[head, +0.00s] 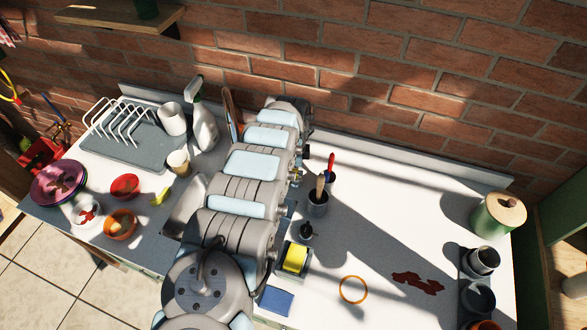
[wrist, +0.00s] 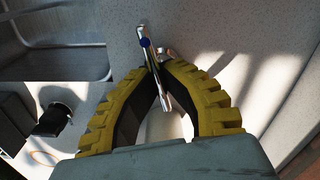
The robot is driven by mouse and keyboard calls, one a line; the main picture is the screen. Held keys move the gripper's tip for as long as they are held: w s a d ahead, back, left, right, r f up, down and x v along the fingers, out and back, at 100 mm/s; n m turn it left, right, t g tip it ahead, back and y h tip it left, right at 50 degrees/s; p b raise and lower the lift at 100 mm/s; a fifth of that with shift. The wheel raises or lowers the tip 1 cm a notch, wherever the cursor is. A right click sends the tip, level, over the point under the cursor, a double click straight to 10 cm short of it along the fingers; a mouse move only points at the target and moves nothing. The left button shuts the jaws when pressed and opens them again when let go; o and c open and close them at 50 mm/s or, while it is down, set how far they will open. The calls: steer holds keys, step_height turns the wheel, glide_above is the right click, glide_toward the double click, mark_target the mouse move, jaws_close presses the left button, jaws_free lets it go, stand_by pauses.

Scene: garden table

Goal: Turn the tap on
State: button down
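The tap is a slim chrome fitting (wrist: 144,36) with a blue dot, at the top middle of the wrist view. A chrome bar of it runs down between my fingers. My gripper (wrist: 162,66) has yellow ribbed fingers with dark inner faces. They arch inward, and their tips are close together at the tap. I cannot tell whether they touch it. In the head view my arm covers my gripper and much of the sink; a small metal piece of the tap (head: 297,174) shows at the arm's right side. No water is visible.
The sink (head: 186,205) lies partly under my arm. A utensil cup (head: 317,203) and a caddy with a yellow sponge (head: 294,258) stand close to the right of my arm. A spray bottle (head: 204,125) and dish rack (head: 133,140) stand left. The counter's right middle is mostly clear.

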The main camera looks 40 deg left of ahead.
steer(key=n, duration=0.2)
steer(key=n+p, duration=0.1)
steer(key=n, duration=0.3)
steer(key=shift+s+d+p, duration=0.1)
steer(key=shift+d+p, duration=0.15)
steer(key=shift+p, duration=0.15)
steer(key=n, duration=0.6)
steer(key=shift+d+f+n, duration=0.1)
steer(key=shift+d+n, duration=0.1)
steer(key=shift+n, duration=0.1)
steer(key=c, duration=1.2)
jaws_free()
steer(key=shift+r, duration=6.05)
